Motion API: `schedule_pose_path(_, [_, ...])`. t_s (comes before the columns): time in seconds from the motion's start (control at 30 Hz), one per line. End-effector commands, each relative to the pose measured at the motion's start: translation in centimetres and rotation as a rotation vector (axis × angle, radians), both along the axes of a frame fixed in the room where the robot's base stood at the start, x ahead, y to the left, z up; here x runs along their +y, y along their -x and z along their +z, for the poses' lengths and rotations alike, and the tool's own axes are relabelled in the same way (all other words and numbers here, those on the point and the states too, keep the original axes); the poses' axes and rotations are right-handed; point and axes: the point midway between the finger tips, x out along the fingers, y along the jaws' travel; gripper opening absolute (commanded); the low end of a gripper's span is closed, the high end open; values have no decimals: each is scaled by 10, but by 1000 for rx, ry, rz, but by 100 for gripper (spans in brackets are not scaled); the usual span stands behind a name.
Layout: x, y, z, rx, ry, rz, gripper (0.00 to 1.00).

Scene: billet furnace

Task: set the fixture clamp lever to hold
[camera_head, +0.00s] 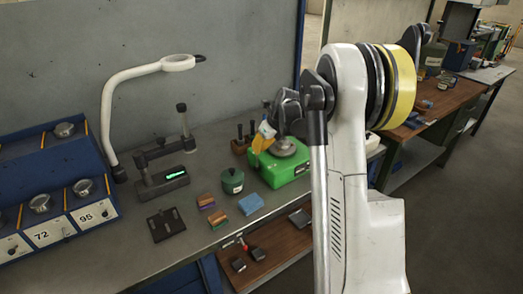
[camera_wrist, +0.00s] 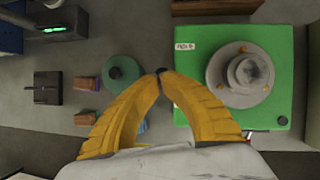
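The green fixture (camera_head: 291,182) stands on the bench in front of my arm and fills the right of the wrist view (camera_wrist: 187,75). It carries a round grey stepped part (camera_wrist: 221,69) with small orange pieces around it, and a small white label (camera_wrist: 185,46) near its upper left corner. A small dark spot is at the tips.
A dark green lidded pot (camera_head: 232,181), a blue block (camera_head: 251,204) and brown-topped blocks (camera_head: 206,201) stand left of the fixture. A black plate (camera_head: 166,224), a device with a lit display (camera_head: 163,181) and a white lamp arm (camera_head: 108,105) are further left.

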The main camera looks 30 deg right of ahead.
Motion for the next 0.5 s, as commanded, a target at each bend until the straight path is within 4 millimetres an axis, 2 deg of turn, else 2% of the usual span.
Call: schedule_pose_path(0.5, [1,-31,1,-1,1,-1,0])
